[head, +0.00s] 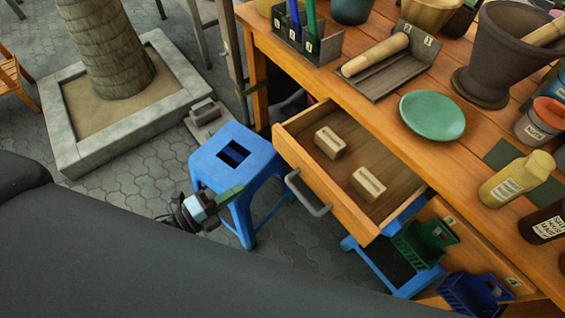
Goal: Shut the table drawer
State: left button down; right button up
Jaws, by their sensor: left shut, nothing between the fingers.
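The wooden table drawer (330,198) is pulled open from the orange-brown table (385,140). A grey bar handle (308,194) is on its front. Two small pale blocks (330,142) lie inside, apart from each other. My left gripper (231,194) is shut and empty, to the left of the handle and apart from it in the picture. It overlaps the blue stool's legs; I cannot tell whether it touches them. Part of the left arm is hidden behind a large dark part of my body. My right gripper is not in view.
A blue stool (215,155) stands left of the drawer. Another blue stool (370,266) and small crates (425,243) are below it. A green plate (432,115), mortar (500,55) and bottles (515,178) stand on the table. A tree planter (60,140) is at left.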

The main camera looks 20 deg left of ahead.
aim_at(290, 157)
pick_arm(q)
jog(key=x, duration=1.4)
jog(key=shift+p, duration=0.35)
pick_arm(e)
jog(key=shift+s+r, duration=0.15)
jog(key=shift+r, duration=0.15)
pick_arm(q)
jog(key=shift+w+d, duration=0.1)
